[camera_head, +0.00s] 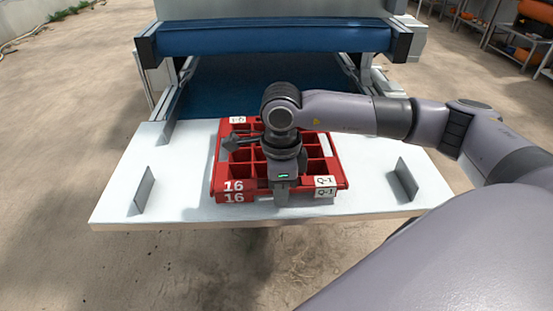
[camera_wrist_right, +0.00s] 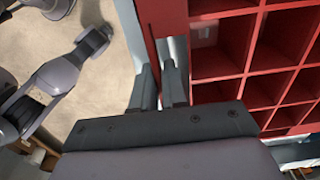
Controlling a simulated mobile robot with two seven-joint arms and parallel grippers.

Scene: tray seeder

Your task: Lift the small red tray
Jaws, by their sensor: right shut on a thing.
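The small red tray (camera_head: 250,196) lies on the white table, with open square compartments. Its front bears "16" at left and "Q-1" at right, each twice, one above the other; I cannot tell whether two trays are stacked. My right gripper (camera_head: 281,193) points down at the middle of the tray's front edge and is shut on its wall. In the right wrist view the two fingers (camera_wrist_right: 159,84) stand on either side of the red wall (camera_wrist_right: 166,18). The gripper and wrist hide part of the compartments. My left gripper is not in view.
The white table (camera_head: 120,203) has upright metal guides at left (camera_head: 144,190) and right (camera_head: 405,178), apart from the tray. Behind the tray is a blue belt (camera_head: 220,85) under a machine with a blue crossbar (camera_head: 270,38).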

